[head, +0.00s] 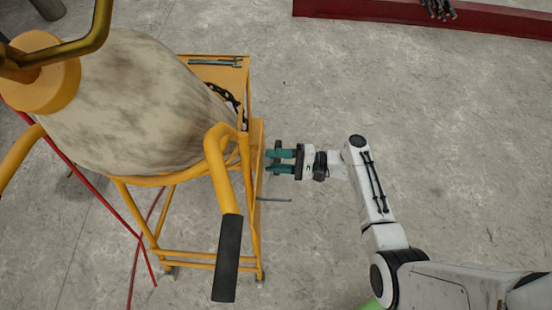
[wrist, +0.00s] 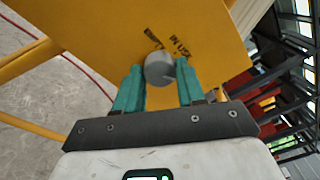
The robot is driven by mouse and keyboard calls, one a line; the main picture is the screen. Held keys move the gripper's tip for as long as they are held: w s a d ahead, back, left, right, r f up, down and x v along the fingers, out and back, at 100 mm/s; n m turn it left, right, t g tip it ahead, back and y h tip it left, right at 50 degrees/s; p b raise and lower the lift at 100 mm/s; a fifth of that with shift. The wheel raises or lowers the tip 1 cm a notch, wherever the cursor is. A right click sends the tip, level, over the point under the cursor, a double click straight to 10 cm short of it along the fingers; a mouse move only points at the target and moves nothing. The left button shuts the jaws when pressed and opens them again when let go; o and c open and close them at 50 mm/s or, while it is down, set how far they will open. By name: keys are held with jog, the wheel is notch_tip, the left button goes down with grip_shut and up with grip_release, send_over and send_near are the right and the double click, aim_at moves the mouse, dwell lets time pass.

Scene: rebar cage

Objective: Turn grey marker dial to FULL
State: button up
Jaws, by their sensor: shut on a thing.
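The grey marker dial (wrist: 159,66) sits on a yellow panel (wrist: 100,30) in the wrist view. Black lettering that reads like "IN USE" stands above and right of it, and another short black mark lies above it. My gripper (wrist: 161,72) has its two teal fingers on either side of the dial, shut on it. In the head view my gripper (head: 271,160) reaches left to the side of the yellow frame (head: 257,190). The dial cannot be made out there. A "FULL" label is not readable, and the dial's setting is hard to tell.
A large mottled drum (head: 140,105) rests in the yellow frame, with a black-gripped handle (head: 228,258) near my arm. A red hose (head: 100,195) runs at the left. A red beam (head: 420,12) lies at the back. The concrete floor on the right is clear.

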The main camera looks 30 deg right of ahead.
jog(key=o, duration=1)
jog(key=shift+o, duration=0.2)
jog(key=b+v, duration=0.1)
jog(key=v, duration=1)
jog(key=shift+a+f, duration=0.1)
jog(key=s+a+f+n+g+h, duration=0.5)
jog(key=s+n+g, duration=0.2)
jog(key=s+g, duration=0.15)
jog(key=s+d+r+n+g+h+p, duration=0.1)
jog(key=s+d+r+n+h, duration=0.2)
jog(key=s+r+n+h, duration=0.3)
notch_tip(320, 180, up, 4)
jog(key=s+h, duration=0.1)
jog(key=h, duration=0.2)
jog(key=shift+s+d+r+h, duration=0.15)
jog(key=shift+s+d+h, duration=0.1)
jog(key=shift+s+h, duration=0.15)
